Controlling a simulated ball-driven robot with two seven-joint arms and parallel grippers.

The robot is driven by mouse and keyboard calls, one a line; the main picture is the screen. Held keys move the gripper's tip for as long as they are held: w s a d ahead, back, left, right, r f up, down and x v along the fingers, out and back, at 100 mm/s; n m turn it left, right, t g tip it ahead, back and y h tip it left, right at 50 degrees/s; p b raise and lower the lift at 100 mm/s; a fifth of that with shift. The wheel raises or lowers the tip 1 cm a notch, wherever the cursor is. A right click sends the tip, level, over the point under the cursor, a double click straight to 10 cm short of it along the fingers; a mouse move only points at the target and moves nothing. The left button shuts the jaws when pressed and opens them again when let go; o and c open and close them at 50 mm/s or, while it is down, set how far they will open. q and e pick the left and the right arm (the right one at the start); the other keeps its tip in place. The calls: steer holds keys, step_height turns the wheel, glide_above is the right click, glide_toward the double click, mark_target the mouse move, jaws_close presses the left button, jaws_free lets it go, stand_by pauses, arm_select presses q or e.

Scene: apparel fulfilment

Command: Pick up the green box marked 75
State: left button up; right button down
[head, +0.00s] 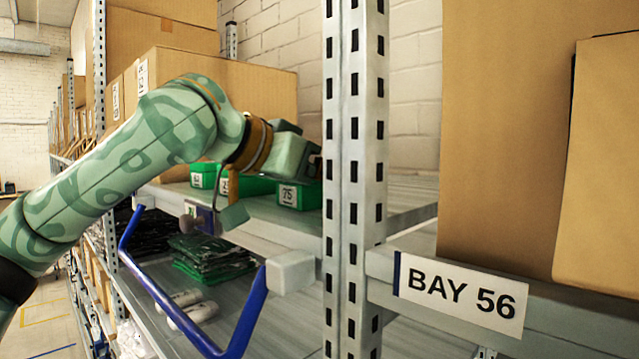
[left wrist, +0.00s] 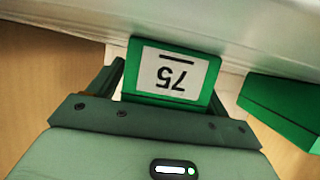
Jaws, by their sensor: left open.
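The green box marked 75 (head: 309,196) sits on the grey shelf, just left of the perforated upright in the head view. Its white label faces out. In the left wrist view the green box marked 75 (left wrist: 211,92) appears with its label upside down. My left gripper (head: 298,158) is over the box in the head view; its fingertips are not clear there. In the left wrist view my left gripper (left wrist: 168,85) is open, with the box between its fingers. I cannot tell whether the fingers touch it. My right gripper is not in view.
Other green boxes (head: 252,185) stand to the left; one neighbouring green box (left wrist: 285,112) shows in the wrist view. The steel upright (head: 354,120) is close on the right. A blue handle (head: 250,312) and dark folded packs (head: 212,252) are below. Cardboard boxes (head: 228,92) stand behind.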

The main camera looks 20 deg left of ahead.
arm_select(q)
steer(key=shift+s+r, duration=0.1)
steer(key=shift+s, duration=0.2)
steer(key=c, duration=1.1)
steer(key=shift+o, duration=0.2)
steer(key=shift+w, duration=0.15)
